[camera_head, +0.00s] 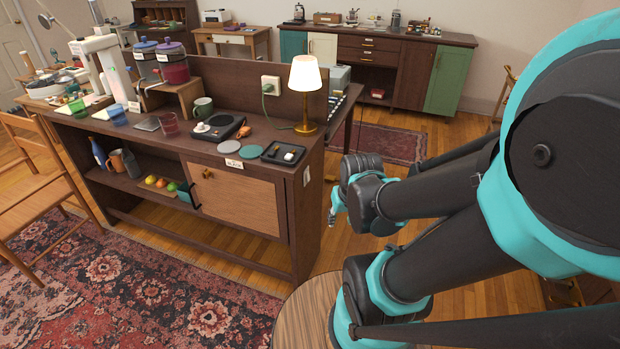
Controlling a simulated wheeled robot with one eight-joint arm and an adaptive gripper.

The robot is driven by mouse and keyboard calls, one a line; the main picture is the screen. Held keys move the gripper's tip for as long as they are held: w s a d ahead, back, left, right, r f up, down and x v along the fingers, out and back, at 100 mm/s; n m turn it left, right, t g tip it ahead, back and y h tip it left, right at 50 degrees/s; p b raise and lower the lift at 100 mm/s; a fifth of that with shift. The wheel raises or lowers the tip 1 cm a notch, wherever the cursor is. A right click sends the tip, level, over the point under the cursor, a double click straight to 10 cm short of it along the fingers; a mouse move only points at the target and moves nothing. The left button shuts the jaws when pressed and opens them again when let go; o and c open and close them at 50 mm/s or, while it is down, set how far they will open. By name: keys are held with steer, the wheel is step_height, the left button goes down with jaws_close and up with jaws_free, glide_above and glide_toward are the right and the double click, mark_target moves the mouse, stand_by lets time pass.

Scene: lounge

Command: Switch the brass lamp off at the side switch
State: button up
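The brass lamp (305,104) stands upright on the right end of the wooden counter (225,172). Its white shade looks bright, as if lit. A green cord runs from it to the outlet (270,85) on the raised back panel. A small pale switch plate (306,175) sits on the counter's right side panel, below the top; its rocker position is too small to tell. My gripper (333,214) hangs just right of that side panel, lower than the plate and apart from it in the picture. Its fingertips are small and partly hidden by my arm, so its opening is unclear.
A black tray (272,156), coasters (229,146) and a hot plate (220,127) are on the counter near the lamp. A round wooden table (300,318) stands in front, under my arm. Wooden floor is open right of the counter. A long sideboard (375,62) lines the back wall.

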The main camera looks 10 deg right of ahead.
steer(key=shift+w, duration=0.15)
steer(key=shift+c, duration=1.2)
steer(key=w+m+y, duration=0.1)
steer(key=w+m, duration=0.2)
steer(key=w+r+m+y, duration=0.1)
steer(key=w+m, duration=0.3)
steer(key=w+r+m, duration=0.1)
steer(key=w+m, duration=0.3)
steer(key=shift+w+d+r+g+y, duration=0.1)
steer(key=shift+w+d+g+y, duration=0.1)
steer(key=shift+d+g+y, duration=0.2)
jaws_close()
steer(key=w+d+f+m+y, duration=0.1)
steer(key=w+d+m+y, duration=0.2)
steer(key=w+m, duration=1)
steer(key=shift+d+f+y, duration=0.25)
steer(key=shift+d+y, duration=0.05)
steer(key=shift+d, duration=1.3)
